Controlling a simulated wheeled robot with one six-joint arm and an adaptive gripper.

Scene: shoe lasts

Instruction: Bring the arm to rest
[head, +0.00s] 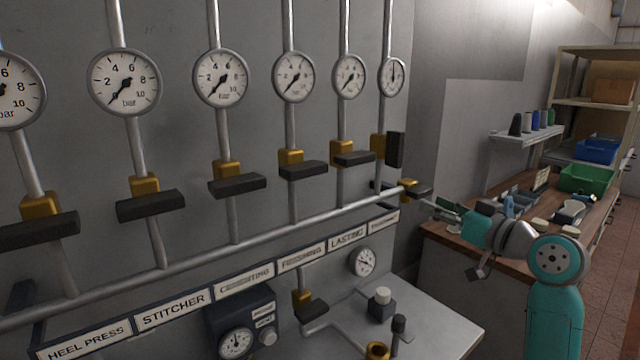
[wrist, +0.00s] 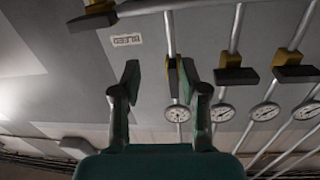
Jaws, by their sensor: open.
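My teal arm comes in from the right in the head view. My gripper (wrist: 163,82) is open and empty in the wrist view, its two dark green fingers apart and facing the grey panel. In the head view the gripper (head: 447,213) is small, to the right of the pipe panel. Between the fingers in the wrist view shows a yellow valve (wrist: 172,76) with a dark handle, partly behind the right finger. I cannot tell the exact gap, but no grip on it shows. In the head view the rightmost upright valve (head: 378,146) has its dark lever upright, along its pipe.
Several gauges (head: 220,78) and valves with crosswise levers line the panel. A yellow valve (head: 410,188) ends the long pipe close to my gripper. A grey bench (head: 440,325) stands below. A wooden worktable (head: 520,262) with bins lies behind my arm.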

